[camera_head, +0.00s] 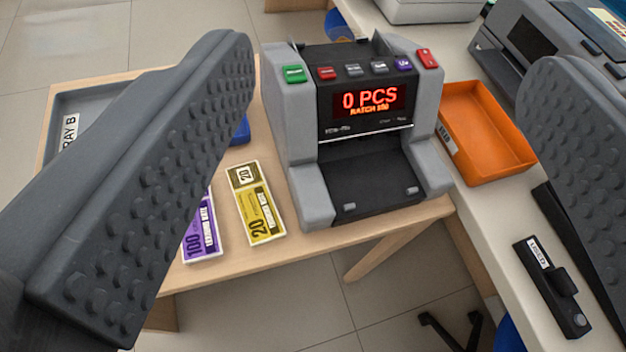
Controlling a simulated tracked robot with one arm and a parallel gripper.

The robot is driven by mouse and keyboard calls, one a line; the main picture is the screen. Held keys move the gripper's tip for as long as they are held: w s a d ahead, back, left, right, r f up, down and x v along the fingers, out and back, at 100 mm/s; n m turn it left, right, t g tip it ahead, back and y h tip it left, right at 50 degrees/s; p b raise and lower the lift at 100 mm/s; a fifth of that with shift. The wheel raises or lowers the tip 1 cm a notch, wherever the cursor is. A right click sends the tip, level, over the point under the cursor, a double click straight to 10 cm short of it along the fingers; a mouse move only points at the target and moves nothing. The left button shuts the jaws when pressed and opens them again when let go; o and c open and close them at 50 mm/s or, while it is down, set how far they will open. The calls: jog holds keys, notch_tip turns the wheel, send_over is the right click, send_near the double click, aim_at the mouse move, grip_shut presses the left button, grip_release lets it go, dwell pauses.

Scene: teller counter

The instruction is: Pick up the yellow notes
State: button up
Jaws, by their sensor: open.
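The yellow notes (257,210) lie flat on the light wooden table (180,279), just left of the counting machine. They are marked 20 and are fully in view. My gripper (395,75) is open, with its two dark studded fingers wide apart at the left and right of the view. Nothing is between the fingertips that I can see gripped. The left finger covers part of the table left of the yellow notes. The yellow notes are apart from both fingers in the picture.
Purple notes (204,232) marked 100 lie left of the yellow notes, partly hidden by my left finger. The counting machine (366,160) reads 0 PCS. A grey tray (72,104) labelled TRAY B is at left. An orange tray (503,160) and a black device (552,290) are on the right counter.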

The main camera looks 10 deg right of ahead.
jog(key=w+d+f+n+p, duration=0.1)
jog(key=w+d+f+p, duration=0.1)
jog(key=w+f, duration=0.55)
jog(key=n+g+y+p, duration=0.3)
jog(key=g+y+p, duration=0.1)
jog(key=y, duration=0.2)
send_near(256, 206)
jog(key=b+x, duration=0.2)
jog(key=x, duration=0.1)
jog(key=shift+w+a+f+b, duration=0.1)
jog(key=shift+w+b, duration=0.15)
jog(key=shift+b, duration=0.1)
jog(key=shift+b+x, duration=1.15)
jog(key=shift+x, duration=1.45)
jog(key=c, duration=0.8)
